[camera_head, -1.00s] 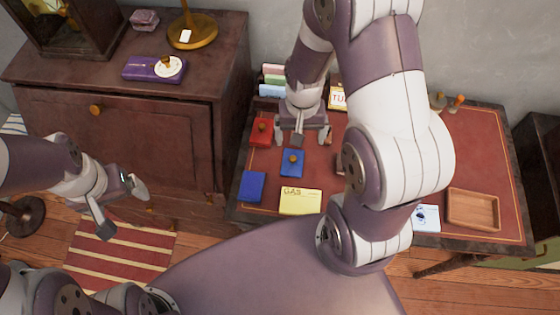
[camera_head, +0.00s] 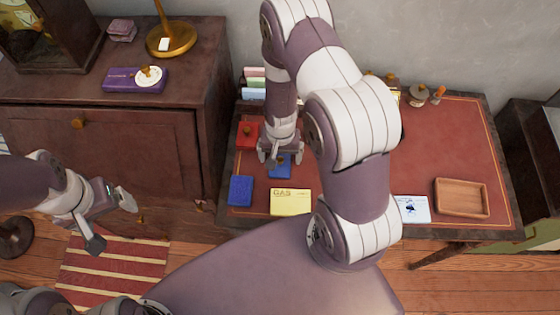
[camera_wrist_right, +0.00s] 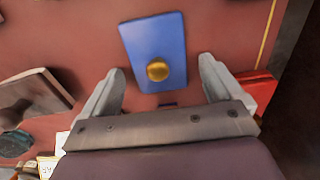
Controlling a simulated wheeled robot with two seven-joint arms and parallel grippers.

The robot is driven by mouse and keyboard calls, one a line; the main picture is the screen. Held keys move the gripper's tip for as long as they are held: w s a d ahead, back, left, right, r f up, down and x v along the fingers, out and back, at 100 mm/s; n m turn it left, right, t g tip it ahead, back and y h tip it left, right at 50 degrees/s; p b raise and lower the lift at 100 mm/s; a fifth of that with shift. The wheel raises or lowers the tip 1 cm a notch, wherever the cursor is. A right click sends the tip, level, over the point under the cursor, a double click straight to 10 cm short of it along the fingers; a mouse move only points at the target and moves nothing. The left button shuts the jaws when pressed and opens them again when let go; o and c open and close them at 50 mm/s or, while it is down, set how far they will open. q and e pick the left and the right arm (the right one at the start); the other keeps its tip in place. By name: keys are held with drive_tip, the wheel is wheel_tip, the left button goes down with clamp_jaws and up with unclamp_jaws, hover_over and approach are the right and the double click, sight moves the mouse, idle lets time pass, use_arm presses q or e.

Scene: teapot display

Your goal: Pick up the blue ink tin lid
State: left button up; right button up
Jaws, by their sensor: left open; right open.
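The blue ink tin lid (camera_head: 280,172) is a flat blue rectangle lying on the red desktop, partly hidden by my right gripper in the head view. In the right wrist view the blue lid (camera_wrist_right: 150,36) shows with a round brass knob (camera_wrist_right: 158,70). My right gripper (camera_head: 281,156) is open above the lid. In the wrist view its fingers stand apart on either side of the knob, touching neither it nor the lid. A blue block (camera_head: 240,190), perhaps the tin's lower part, lies to the left and nearer. My left gripper (camera_head: 110,222) is open and empty, away from the desk.
A red tin (camera_head: 246,135) sits close behind and left of the lid. A yellow GAS card (camera_head: 290,202) lies in front. A wooden tray (camera_head: 461,198) and a white card (camera_head: 412,208) lie at right. A dark cabinet (camera_head: 150,150) stands left of the desk.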

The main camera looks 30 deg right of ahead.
drive_tip(key=c, duration=1.1)
drive_tip(key=shift+c, duration=0.2)
